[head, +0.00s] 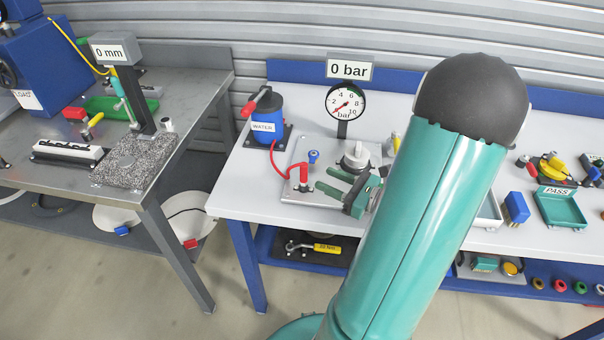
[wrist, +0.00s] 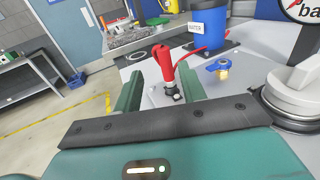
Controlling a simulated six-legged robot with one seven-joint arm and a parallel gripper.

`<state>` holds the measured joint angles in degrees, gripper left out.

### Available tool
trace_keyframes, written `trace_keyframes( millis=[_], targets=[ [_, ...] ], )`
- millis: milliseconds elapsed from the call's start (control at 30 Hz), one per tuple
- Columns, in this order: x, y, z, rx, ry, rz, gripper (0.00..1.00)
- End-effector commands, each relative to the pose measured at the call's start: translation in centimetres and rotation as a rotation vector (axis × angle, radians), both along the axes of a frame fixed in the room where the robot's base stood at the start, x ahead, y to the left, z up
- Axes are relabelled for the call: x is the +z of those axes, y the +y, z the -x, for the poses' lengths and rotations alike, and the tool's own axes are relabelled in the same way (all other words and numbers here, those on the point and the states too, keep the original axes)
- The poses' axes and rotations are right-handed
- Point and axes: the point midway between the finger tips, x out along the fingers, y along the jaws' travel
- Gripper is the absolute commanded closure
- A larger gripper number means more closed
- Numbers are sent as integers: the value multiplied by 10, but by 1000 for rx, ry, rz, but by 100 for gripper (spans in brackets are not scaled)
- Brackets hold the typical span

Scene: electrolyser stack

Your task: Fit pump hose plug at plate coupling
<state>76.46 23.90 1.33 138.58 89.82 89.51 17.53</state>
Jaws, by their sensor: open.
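The red hose plug (head: 303,174) stands upright on the left part of the grey plate (head: 288,196). In the wrist view the plug (wrist: 163,66) sits over a small dark fitting (wrist: 172,92), the coupling; I cannot tell whether it is fully seated. A red hose (head: 277,158) runs from it to the blue water pump (head: 263,122). My gripper (head: 323,178) is open and empty, pointing at the plug from the right. In the wrist view the plug shows between the two green fingers (wrist: 160,88), beyond their tips and apart from them.
A blue-handled valve (head: 313,156) stands on the plate behind the plug. A round grey-white knob or cap (head: 356,155) and a gauge (head: 345,103) under a "0 bar" sign (head: 350,70) are close to my gripper. The bench front left of the plate is clear.

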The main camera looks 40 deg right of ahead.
Motion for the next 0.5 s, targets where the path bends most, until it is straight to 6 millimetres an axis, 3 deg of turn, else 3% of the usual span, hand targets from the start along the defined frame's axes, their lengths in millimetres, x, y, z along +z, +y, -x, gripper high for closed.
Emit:
trace_keyframes(
  millis=[100,367,500],
  targets=[
    [0,6,-20,4,0,0,59],
    [-1,9,-43,5,0,0,59],
    [-2,11,-67,8,-1,-1,59]
  ],
)
